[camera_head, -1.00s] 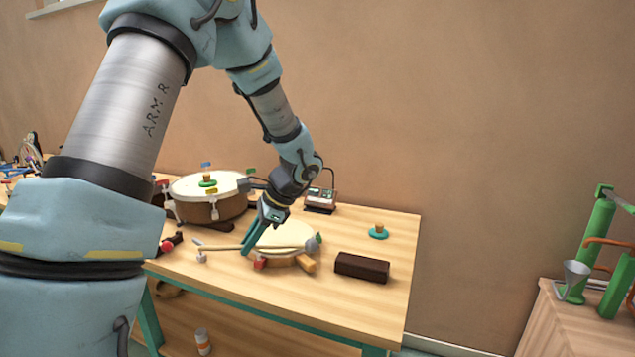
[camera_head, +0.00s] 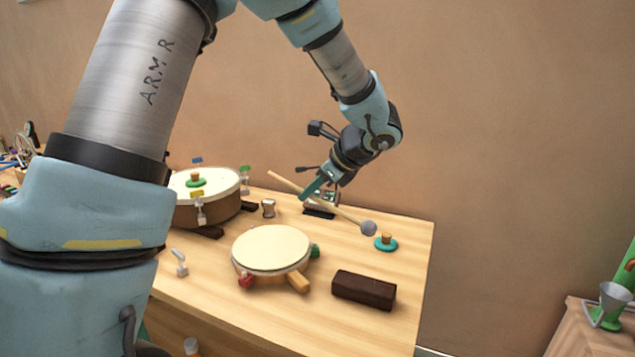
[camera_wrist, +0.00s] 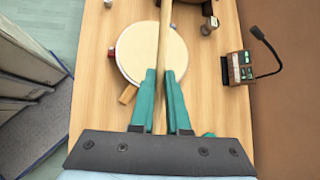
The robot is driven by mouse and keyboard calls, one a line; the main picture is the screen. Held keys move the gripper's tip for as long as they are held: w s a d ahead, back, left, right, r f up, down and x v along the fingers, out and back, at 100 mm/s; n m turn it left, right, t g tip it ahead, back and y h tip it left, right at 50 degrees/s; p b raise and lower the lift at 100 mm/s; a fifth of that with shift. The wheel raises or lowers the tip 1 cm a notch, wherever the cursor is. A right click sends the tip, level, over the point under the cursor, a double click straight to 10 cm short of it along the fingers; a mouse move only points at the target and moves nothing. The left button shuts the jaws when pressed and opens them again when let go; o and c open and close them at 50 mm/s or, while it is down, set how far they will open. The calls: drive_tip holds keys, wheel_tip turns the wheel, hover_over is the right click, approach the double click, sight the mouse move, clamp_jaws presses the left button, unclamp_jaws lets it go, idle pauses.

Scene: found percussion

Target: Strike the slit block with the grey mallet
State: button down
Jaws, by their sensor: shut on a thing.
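My gripper (camera_head: 313,189) is shut on the pale wooden handle of the grey mallet (camera_head: 368,228) and holds it above the back of the table. The mallet slants down to the right, with its round grey head near a teal disc with a wooden knob. The handle (camera_wrist: 165,40) also shows between the teal fingers of my gripper (camera_wrist: 161,75) in the wrist view; the head is out of that view. The slit block, a long dark brown block (camera_head: 363,289), lies at the table's front right, apart from the head. I cannot make out its slit.
A cream-topped round drum (camera_head: 271,249) with coloured pegs sits left of the block. A larger drum (camera_head: 222,204) stands behind it. The teal disc (camera_head: 386,242) lies near the right edge. A small device (camera_wrist: 239,68) with a bent stalk stands at the back. Bare wood surrounds the block.

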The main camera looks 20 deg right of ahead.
drive_tip(key=shift+w+d, duration=0.1)
drive_tip(key=shift+w, duration=0.05)
idle(0.3)
wheel_tip(320, 180, down, 5)
drive_tip(key=b, duration=0.3)
drive_tip(key=shift+b, duration=0.35)
